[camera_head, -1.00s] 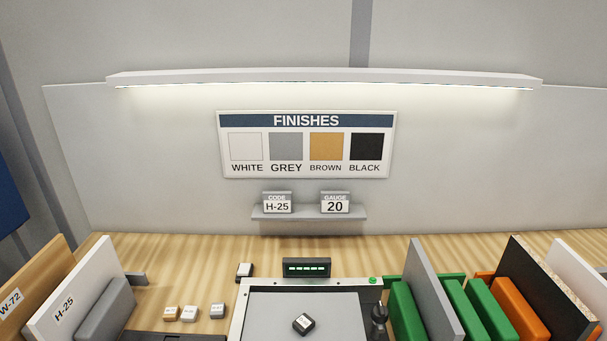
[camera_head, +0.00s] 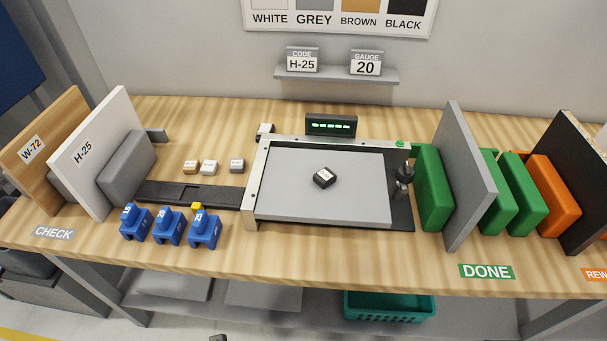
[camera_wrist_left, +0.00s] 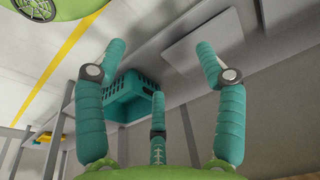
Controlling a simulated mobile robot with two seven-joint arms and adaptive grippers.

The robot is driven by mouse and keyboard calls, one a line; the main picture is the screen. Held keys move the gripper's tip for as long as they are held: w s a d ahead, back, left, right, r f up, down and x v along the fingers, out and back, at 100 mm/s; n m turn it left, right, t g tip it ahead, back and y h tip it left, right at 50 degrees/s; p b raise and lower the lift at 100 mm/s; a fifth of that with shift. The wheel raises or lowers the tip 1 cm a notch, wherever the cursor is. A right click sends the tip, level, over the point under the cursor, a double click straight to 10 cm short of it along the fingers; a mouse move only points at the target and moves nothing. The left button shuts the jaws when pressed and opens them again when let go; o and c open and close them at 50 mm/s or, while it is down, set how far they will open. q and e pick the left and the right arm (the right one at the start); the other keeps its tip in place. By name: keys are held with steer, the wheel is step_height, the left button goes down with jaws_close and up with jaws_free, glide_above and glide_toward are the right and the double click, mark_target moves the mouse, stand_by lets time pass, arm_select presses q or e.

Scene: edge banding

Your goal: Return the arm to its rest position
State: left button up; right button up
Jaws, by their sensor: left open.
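My left gripper (camera_wrist_left: 158,62) shows in the left wrist view with its teal fingers spread apart and nothing between them. It is below table height, with the bench's lower shelf and a teal basket (camera_wrist_left: 122,97) beyond the fingers. In the head view no gripper can be made out; a small dark piece at the bottom edge is too cut off to tell. My right gripper is in neither current view.
The wooden bench (camera_head: 330,265) holds a grey panel (camera_head: 280,203) in a fixture with a dark block (camera_head: 324,178) on it. Blue holders (camera_head: 168,228) stand front left. Upright boards stand at both sides. The teal basket (camera_head: 390,306) sits below.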

arm_select(q)
steer(key=s+a+f+b, duration=0.1)
steer(key=s+f+b, duration=0.2)
steer(key=f, duration=0.6)
steer(key=s+f+b, duration=0.3)
steer(key=s+f, duration=0.4)
steer(key=f, duration=0.2)
steer(key=s+a+f+g+b, duration=0.1)
steer(key=s+f+b, duration=0.3)
steer(key=f, duration=0.5)
steer(key=shift+s+a+f, duration=0.3)
steer(key=shift+s+a, duration=0.05)
steer(key=shift+s, duration=0.45)
arm_select(e)
step_height(320, 180, down, 12)
steer(key=shift+w, duration=0.15)
